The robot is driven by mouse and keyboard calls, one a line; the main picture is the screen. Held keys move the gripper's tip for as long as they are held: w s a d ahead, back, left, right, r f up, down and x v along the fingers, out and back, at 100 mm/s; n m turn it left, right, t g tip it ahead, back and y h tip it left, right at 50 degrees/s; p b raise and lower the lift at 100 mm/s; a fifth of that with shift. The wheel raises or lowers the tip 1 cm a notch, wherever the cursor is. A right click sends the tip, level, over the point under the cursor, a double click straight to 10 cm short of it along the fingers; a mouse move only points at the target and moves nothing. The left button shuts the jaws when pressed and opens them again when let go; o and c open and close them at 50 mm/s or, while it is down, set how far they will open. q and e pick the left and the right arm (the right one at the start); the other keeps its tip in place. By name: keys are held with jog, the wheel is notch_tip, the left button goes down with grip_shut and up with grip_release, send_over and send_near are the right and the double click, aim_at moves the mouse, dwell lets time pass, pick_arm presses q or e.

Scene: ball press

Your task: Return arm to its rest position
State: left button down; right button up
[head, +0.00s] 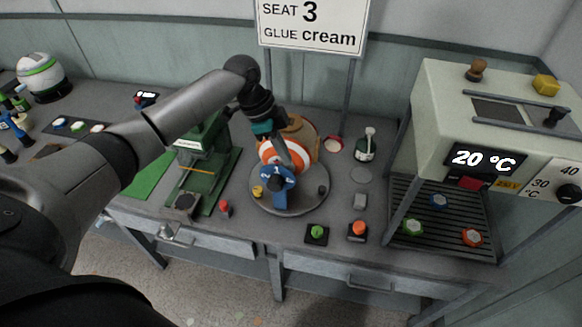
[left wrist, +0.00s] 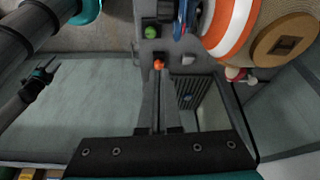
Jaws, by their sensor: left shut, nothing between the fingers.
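My left gripper (head: 296,158) hangs at the end of my left arm, in front of the orange-and-white striped ball on the round turntable (head: 262,200) in the head view. Its fingers are shut and empty; they also show in the left wrist view (left wrist: 158,100). A blue clamp-like part (head: 279,190) stands just below the fingers in the head view; whether they touch cannot be told. The striped ball (left wrist: 228,25) is at the upper right in the left wrist view. A dark arm end, seemingly my right gripper (left wrist: 45,70), shows small at the left there.
A green press (head: 205,155) stands left of the turntable. A heater box (head: 450,110) reading 20 °C stands at the right over a slatted rack (head: 452,222). A sign (head: 312,22) stands behind. Green (head: 317,232) and orange (head: 359,229) buttons sit near the front edge.

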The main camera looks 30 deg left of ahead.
pick_arm(q)
jog(key=s+d+f+n, duration=0.3)
jog(key=s+d+f, duration=0.5)
jog(key=s+d, duration=0.45)
jog(key=s+a+r+n+t+y, duration=0.1)
jog(key=s+a+n+y, duration=0.1)
jog(key=s+n, duration=0.4)
jog(key=s+a+r+n+t+y, duration=0.1)
jog(key=s+a+r+n+y, duration=0.15)
jog(key=s, duration=0.45)
notch_tip(320, 180, down, 34)
jog(key=s+d+r+g+b, duration=0.1)
jog(key=s+b, duration=0.1)
jog(key=b, duration=0.8)
jog(key=s+a+f+b, duration=0.1)
jog(key=s+f+b, duration=0.4)
jog(key=f, duration=0.7)
jog(key=s+a+f+g+b, duration=0.1)
jog(key=s+f+b, duration=0.4)
jog(key=s+f, duration=0.5)
jog(key=shift+a+f+h, duration=0.35)
jog(key=shift+f, duration=0.55)
jog(key=shift+s, duration=0.1)
